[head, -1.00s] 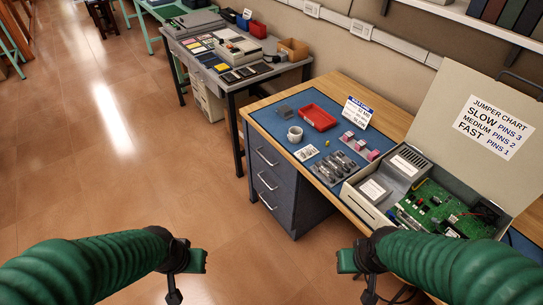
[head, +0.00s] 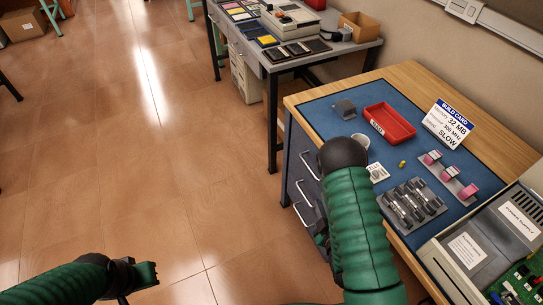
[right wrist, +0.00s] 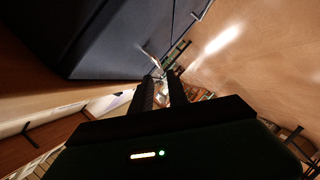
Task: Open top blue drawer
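The blue drawer unit (head: 296,150) stands under the left end of the wooden workbench. Its drawers look closed. The top blue drawer has a silver bar handle (head: 308,165), with more handles below it. My right arm reaches across the front right part of the unit. My right gripper (head: 321,238) is mostly hidden under the forearm in the head view, low beside the drawer fronts. In the right wrist view its two dark fingers (right wrist: 161,80) are apart, with a silver handle (right wrist: 151,57) just beyond the tips. My left gripper (head: 144,274) hangs over bare floor, away from the drawers; its fingers are unclear.
A grey table (head: 290,55) stands behind. The floor left of the drawers is clear.

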